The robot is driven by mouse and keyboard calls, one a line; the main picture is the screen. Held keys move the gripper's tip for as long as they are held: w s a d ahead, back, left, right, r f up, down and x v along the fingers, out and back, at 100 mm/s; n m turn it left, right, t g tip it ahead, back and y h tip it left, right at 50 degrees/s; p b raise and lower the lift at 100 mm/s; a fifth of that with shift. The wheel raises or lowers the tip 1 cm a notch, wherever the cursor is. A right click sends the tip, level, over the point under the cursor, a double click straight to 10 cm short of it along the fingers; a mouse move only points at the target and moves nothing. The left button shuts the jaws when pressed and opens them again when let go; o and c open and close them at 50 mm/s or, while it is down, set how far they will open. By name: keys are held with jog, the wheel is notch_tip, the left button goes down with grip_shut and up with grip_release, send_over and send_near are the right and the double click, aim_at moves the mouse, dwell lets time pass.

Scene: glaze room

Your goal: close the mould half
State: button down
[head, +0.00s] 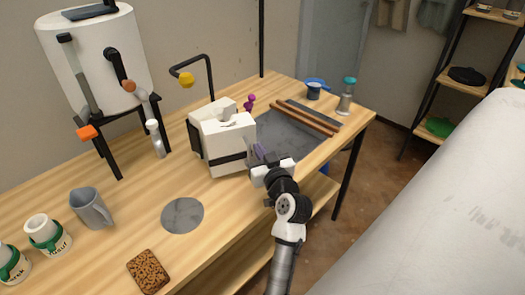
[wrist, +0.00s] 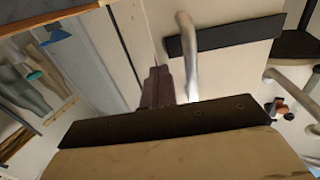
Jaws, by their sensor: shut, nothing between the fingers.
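The mould (head: 228,140) is a blocky white piece with a dark band low on its front face, standing on the wooden table. Its top has raised white parts and a dark edge shows on its left side. How wide its halves stand apart I cannot tell. My gripper (head: 257,153) is just right of the mould's front face, low and close to it; contact cannot be made out. In the wrist view my gripper's purple-grey fingers (wrist: 157,82) are together and empty. A pale surface with a dark bar beside them appears to be part of the mould.
A dark grey slab (head: 285,135) with brown rods (head: 303,117) lies behind my gripper. A white tank (head: 95,60) on black legs stands at the back left. A grey jug (head: 90,207), cups and a brown sponge (head: 148,271) are front left. A round grey disc (head: 182,215) lies mid-table.

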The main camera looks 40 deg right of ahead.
jog(key=w+d+n+t+y+b, duration=0.1)
jog(key=w+d+n+y+b, duration=0.3)
jog(key=b, duration=0.6)
jog(key=shift+w+d+y+b, duration=0.4)
jog(key=shift+w+d+y, duration=0.1)
jog(key=shift+w+y, duration=0.6)
jog(key=shift+r, duration=0.15)
jog(key=shift+s+a, duration=0.1)
